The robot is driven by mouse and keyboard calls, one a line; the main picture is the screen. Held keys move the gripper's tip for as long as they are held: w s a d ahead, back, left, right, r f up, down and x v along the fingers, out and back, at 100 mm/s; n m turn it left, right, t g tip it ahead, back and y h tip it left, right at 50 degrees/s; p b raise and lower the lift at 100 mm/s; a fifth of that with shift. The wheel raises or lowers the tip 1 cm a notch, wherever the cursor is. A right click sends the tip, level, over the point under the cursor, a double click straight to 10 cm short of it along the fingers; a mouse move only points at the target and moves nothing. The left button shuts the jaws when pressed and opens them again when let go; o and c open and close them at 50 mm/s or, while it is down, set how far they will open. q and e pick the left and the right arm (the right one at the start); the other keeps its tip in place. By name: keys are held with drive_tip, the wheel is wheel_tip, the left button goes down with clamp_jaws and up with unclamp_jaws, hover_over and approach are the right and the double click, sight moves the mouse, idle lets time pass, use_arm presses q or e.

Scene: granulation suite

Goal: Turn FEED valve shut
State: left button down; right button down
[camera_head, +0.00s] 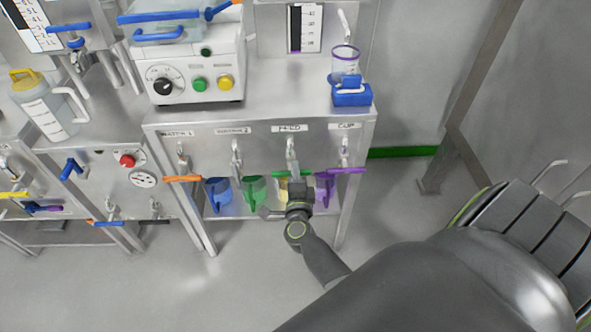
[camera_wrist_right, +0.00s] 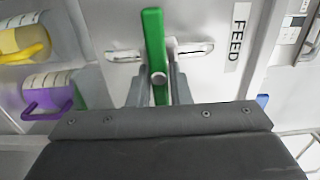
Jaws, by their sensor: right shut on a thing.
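The FEED valve has a long green handle (camera_wrist_right: 153,55) that stands beside the FEED label (camera_wrist_right: 238,32) in the right wrist view. The handle lies across the valve's metal pipe (camera_wrist_right: 190,48), parallel to the label's lettering. My right gripper (camera_wrist_right: 157,88) has one finger on each side of the green handle near its round pivot and is shut on it. My left gripper is not in view.
An orange valve handle (camera_head: 183,179) is to the left and a purple one (camera_head: 347,170) close on the right. Blue (camera_head: 217,194), green (camera_head: 254,191) and yellow jugs stand below the outlets. A blue clamp holding a clear cup (camera_head: 345,62) is on the bench above.

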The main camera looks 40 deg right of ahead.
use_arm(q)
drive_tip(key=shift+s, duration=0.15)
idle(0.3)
use_arm(e)
drive_tip(key=c, duration=1.3)
unclamp_jaws()
drive_tip(key=shift+c, duration=0.2)
